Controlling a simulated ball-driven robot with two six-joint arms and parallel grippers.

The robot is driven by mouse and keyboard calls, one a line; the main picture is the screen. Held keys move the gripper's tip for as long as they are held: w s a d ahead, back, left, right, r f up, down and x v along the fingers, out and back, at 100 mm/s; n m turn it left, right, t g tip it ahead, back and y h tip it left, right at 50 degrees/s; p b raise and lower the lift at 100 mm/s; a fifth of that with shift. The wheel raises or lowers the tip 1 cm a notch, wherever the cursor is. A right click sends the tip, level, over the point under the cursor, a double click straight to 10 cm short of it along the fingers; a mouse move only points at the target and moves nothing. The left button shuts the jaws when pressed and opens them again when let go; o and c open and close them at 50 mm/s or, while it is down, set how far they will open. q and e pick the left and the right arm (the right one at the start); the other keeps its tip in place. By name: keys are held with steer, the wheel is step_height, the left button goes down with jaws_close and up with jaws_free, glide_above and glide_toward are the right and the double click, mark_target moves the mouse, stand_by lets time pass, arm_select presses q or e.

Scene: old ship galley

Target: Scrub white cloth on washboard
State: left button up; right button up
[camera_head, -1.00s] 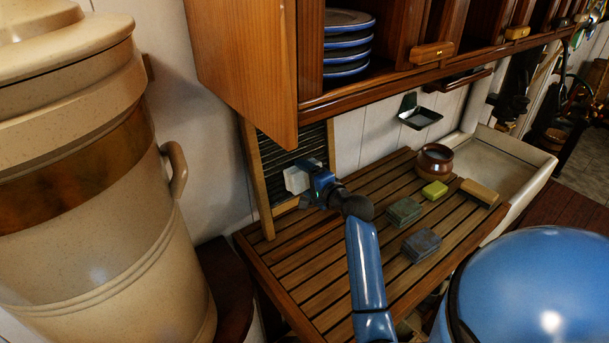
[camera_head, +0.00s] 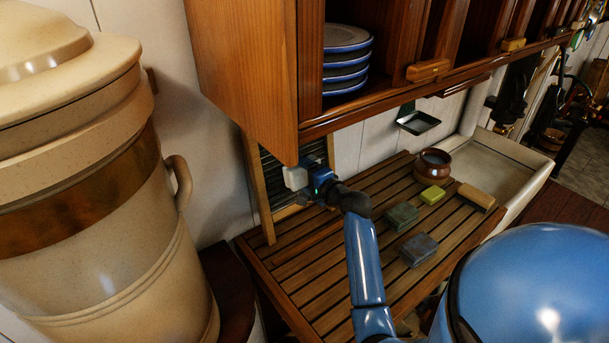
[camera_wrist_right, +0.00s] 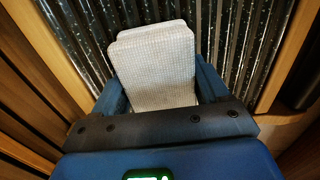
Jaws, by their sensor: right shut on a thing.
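The washboard, with a wooden frame and dark ridged metal face (camera_head: 278,190), leans upright against the wall at the back left of the slatted board; its ridges (camera_wrist_right: 88,35) fill the back of the right wrist view. The white cloth (camera_head: 296,177) is a folded pad with a woven texture, and it also shows in the right wrist view (camera_wrist_right: 155,70). My right gripper (camera_head: 312,181) is shut on the cloth and holds it in front of the ridged face. I cannot tell whether the cloth touches the ridges. My left gripper is not in view.
The slatted wooden board (camera_head: 300,262) carries a brown pot (camera_head: 432,167), a yellow-green block (camera_head: 432,195), grey-green blocks (camera_head: 402,216) and a wooden-backed brush (camera_head: 476,196). An open cabinet door (camera_head: 245,70) hangs close above the washboard. A large beige crock (camera_head: 90,220) stands left.

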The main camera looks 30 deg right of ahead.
steer(key=shift+w+r+p, duration=0.15)
steer(key=shift+r+p, duration=0.55)
steer(key=shift+r, duration=0.2)
steer(key=shift+w+r+p, duration=0.15)
steer(key=shift+r+p, duration=0.5)
steer(key=shift+r, duration=0.25)
steer(key=shift+r, duration=0.1)
steer(key=shift+w+r, duration=0.15)
steer(key=shift+r, duration=0.75)
steer(key=shift+w+r, duration=0.15)
steer(key=shift+r, duration=0.7)
steer(key=shift+s, duration=0.1)
steer(key=shift+s, duration=0.8)
steer(key=shift+s+d+r, duration=0.1)
steer(key=shift+s+r, duration=0.1)
steer(key=shift+s, duration=0.85)
steer(key=shift+s+d+r, duration=0.1)
steer(key=shift+s+r, duration=0.1)
steer(key=shift+s, duration=0.8)
